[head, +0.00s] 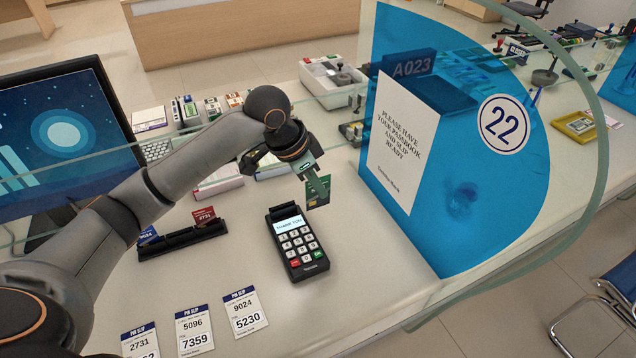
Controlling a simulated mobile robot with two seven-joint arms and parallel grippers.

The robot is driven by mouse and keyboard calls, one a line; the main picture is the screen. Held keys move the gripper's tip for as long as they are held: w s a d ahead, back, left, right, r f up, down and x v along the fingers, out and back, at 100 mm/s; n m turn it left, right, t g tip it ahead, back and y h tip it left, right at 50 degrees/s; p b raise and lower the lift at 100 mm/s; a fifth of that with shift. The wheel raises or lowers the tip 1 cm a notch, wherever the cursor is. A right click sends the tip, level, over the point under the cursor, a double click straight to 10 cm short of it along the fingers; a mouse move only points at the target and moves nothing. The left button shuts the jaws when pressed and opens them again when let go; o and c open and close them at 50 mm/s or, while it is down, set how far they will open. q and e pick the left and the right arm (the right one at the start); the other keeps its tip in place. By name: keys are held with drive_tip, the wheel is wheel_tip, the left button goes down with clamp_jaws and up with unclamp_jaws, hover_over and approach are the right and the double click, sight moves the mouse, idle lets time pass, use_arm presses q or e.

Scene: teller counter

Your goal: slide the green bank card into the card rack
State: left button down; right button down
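The green bank card (317,190) hangs on edge below my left gripper (307,172), which is shut on its upper end. The card is above the counter, just behind and above the card terminal (296,241), and looks clear of it. The card rack (182,240) is a long low black holder left of the terminal, below my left forearm. A blue card (148,236) stands near its left end and a red card (204,215) nearer its right end. My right gripper is not in view.
Several PIN slips (194,330) lie along the front of the counter (270,335). A monitor (65,130) stands at the left. A clear glass screen with a blue panel (480,200) and a white notice (398,145) borders the right side. A white tray (332,82) sits behind.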

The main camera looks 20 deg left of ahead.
use_arm(q)
drive_tip(key=shift+r+p, duration=0.3)
drive_tip(key=shift+r, duration=1.15)
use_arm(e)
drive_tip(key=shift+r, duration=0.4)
use_arm(q)
drive_tip(key=shift+a+f, duration=0.1)
